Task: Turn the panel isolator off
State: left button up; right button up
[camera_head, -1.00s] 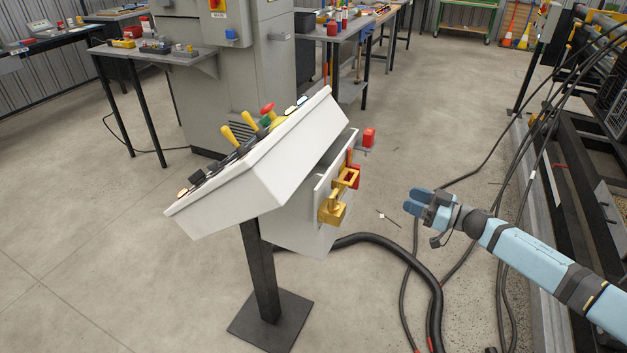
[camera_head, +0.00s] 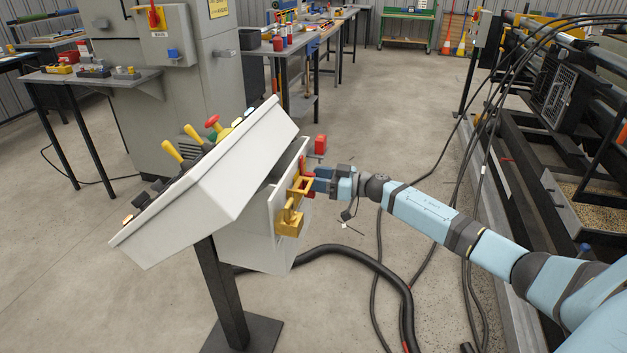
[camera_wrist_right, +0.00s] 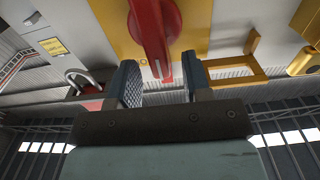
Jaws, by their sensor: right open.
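The panel isolator is a red rotary handle (camera_wrist_right: 150,32) on a yellow plate (camera_wrist_right: 192,22), on the side of the grey-white control console (camera_head: 207,190). The handle also shows edge-on in the head view (camera_head: 304,164). My right gripper (camera_wrist_right: 161,84) is open at the isolator. In the right wrist view its two dark fingers lie either side of the handle's lower end, with gaps visible; I cannot tell how deep the handle sits between them. In the head view the right gripper (camera_head: 321,181) reaches the console's side from the right. My left gripper is not in view.
A yellow bracket (camera_head: 289,222) juts out beside the isolator. A red padlock-like block (camera_head: 320,144) with a grey shackle (camera_wrist_right: 78,78) is on the other side. Black cables (camera_head: 385,275) lie on the floor below my right arm. A grey cabinet (camera_head: 190,80) stands behind.

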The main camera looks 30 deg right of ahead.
jog(key=shift+x, duration=0.8)
grip_shut()
